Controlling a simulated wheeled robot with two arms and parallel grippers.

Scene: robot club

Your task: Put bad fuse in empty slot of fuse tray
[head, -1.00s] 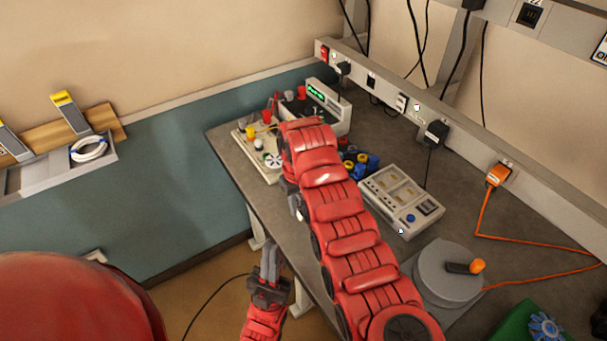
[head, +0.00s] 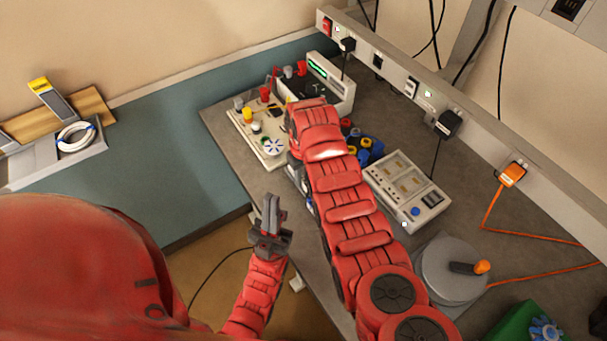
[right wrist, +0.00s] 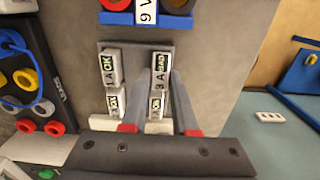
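In the right wrist view a dark grey fuse tray (right wrist: 137,47) lies on the bench. The bad fuse (right wrist: 160,75), a white block labelled 3A BAD, is at its upper right, between the fingertips of my right gripper (right wrist: 161,72). The fingers are very close to its sides; I cannot tell whether they press on it. An OK fuse (right wrist: 110,68) is at the upper left, with other white fuses below. In the head view my right arm hides the tray and right gripper. My left gripper (head: 274,212) is empty beside the bench edge; its finger gap is unclear.
A white board (head: 256,135) with coloured parts, a grey tester (head: 407,190) and a round grey turntable (head: 448,268) stand on the bench (head: 470,205).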

